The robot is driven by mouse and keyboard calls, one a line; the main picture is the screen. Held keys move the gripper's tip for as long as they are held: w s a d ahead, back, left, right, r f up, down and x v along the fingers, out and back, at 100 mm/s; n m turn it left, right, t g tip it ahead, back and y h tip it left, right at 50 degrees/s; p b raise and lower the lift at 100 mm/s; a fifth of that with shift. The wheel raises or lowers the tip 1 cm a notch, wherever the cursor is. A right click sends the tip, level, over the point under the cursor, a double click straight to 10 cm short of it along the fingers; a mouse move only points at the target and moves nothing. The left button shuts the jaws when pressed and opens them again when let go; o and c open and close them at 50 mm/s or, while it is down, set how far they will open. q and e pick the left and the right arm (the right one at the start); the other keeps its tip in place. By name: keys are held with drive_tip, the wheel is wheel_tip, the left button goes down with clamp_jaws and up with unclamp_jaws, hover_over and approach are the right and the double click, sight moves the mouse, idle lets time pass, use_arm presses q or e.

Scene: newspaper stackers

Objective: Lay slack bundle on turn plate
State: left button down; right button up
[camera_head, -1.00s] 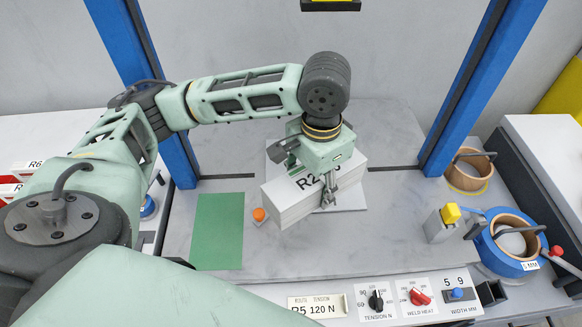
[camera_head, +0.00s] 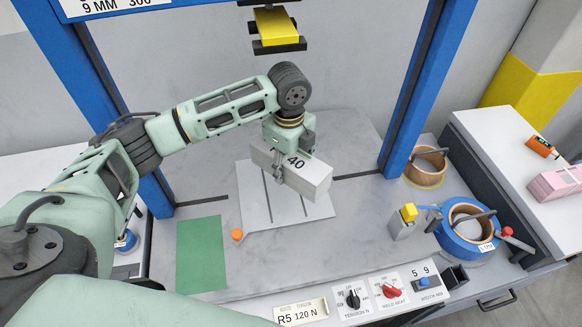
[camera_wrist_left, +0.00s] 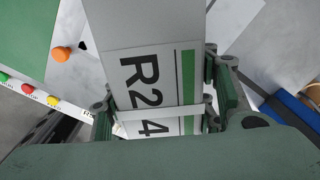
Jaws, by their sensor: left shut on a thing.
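The bundle is over the rear part of the turn plate (camera_head: 256,208), a pale plate with dark slots. Whether its underside touches the plate is hidden. My right gripper is not in view.
A green mat (camera_head: 202,258) and an orange knob (camera_head: 237,235) lie left of the plate. A blue frame (camera_head: 409,95) stands around the bench, with a yellow-faced head (camera_head: 277,25) above. A blue strap roll (camera_head: 462,238) and a yellow-topped device (camera_head: 408,213) are at right.

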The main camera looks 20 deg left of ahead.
sight(282, 186)
use_arm(q)
drive_tip(key=w+a+m, duration=0.1)
drive_tip(key=m, duration=0.1)
drive_tip(key=w+a+m+p, duration=0.1)
drive_tip(key=m, duration=0.1)
drive_tip(key=shift+f, duration=0.4)
drive_tip(key=shift+w+a+f+m+p, duration=0.15)
drive_tip(key=shift+a+m+p, duration=0.15)
drive_tip(key=shift+m, duration=0.25)
drive_tip(key=shift+w+a+f+m+p, duration=0.15)
drive_tip(key=shift+a+m+p, duration=0.1)
drive_tip(key=shift+m, duration=0.3)
drive_tip(key=shift+w+a+f+m, duration=0.2)
drive_tip(key=shift+a+f+m, duration=0.15)
drive_tip(key=shift+m, duration=0.45)
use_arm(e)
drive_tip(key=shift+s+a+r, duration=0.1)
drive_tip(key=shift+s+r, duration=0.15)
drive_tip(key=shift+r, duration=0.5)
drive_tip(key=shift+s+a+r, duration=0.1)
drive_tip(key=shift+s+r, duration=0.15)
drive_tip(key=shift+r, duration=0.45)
use_arm(q)
drive_tip(key=shift+p, duration=0.3)
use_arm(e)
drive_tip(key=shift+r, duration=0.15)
